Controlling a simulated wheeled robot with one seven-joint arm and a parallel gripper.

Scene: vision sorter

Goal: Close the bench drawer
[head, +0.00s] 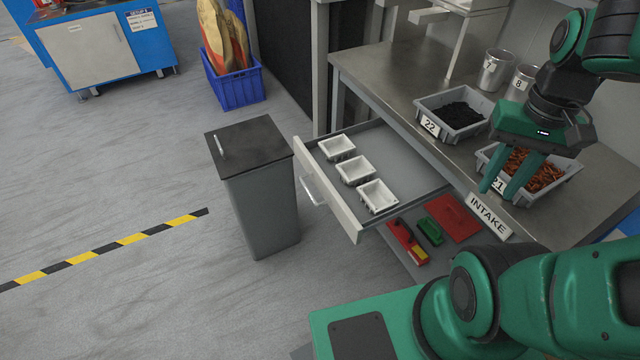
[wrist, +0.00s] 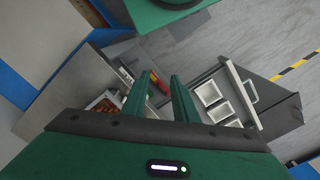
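The bench drawer (head: 410,165) is pulled out from under the steel bench (head: 390,75), with three small white trays inside near its front. Its pale front panel (head: 328,190) carries a bar handle (head: 308,192). The drawer front also shows at the right of the wrist view (wrist: 241,97). My gripper (head: 502,190) is above the bench front edge by the INTAKE label, right of the drawer and away from its handle. Its two fingers are apart with nothing visible between them; they also show in the wrist view (wrist: 161,75).
A grey bin with a dark lid (head: 248,145) stands close in front of the drawer. Grey bins 22 (head: 431,125) and 21 (head: 565,187) sit on the bench. Red and green items (head: 430,231) lie on a lower shelf.

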